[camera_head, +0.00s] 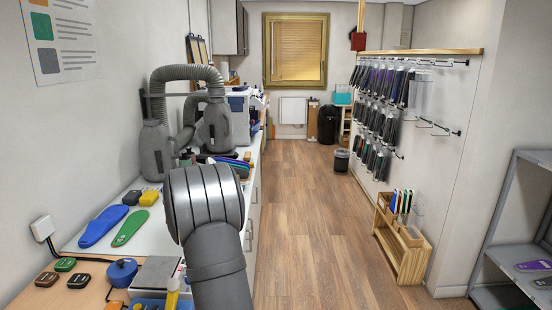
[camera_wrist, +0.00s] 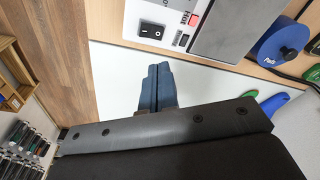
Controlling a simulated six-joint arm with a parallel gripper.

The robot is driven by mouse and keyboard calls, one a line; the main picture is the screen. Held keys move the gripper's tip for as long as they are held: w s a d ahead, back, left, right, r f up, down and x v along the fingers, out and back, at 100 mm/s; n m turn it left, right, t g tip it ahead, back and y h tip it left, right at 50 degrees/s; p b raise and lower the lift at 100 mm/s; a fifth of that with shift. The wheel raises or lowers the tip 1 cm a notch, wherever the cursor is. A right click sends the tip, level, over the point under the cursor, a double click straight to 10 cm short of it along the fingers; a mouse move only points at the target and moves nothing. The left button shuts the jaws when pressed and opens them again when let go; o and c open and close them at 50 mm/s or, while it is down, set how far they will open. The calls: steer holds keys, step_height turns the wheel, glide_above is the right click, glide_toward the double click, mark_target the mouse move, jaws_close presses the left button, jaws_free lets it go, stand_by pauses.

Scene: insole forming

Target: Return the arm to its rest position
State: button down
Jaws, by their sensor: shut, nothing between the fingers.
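My gripper (camera_wrist: 157,88) shows in the wrist view with its two blue-grey fingers pressed together and nothing between them. It hangs above the white worktop, short of a grey machine with a black rocker switch (camera_wrist: 151,31). In the head view my arm fills the lower middle in front of the workbench, and the gripper itself is hidden there. A blue insole (camera_head: 102,226) and a green insole (camera_head: 130,228) lie on the white worktop (camera_head: 78,243) left of the arm.
A blue round device (camera_head: 122,272) and a yellow item (camera_head: 172,290) stand at the bench's near end. Grey hosed machines (camera_head: 155,148) stand farther along it. The wooden floor (camera_head: 310,220) is clear. A rack of hanging insoles (camera_head: 385,95) and a wooden crate (camera_head: 400,250) are right.

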steer(key=shift+f, duration=3.75)
steer(key=shift+r, duration=2.1)
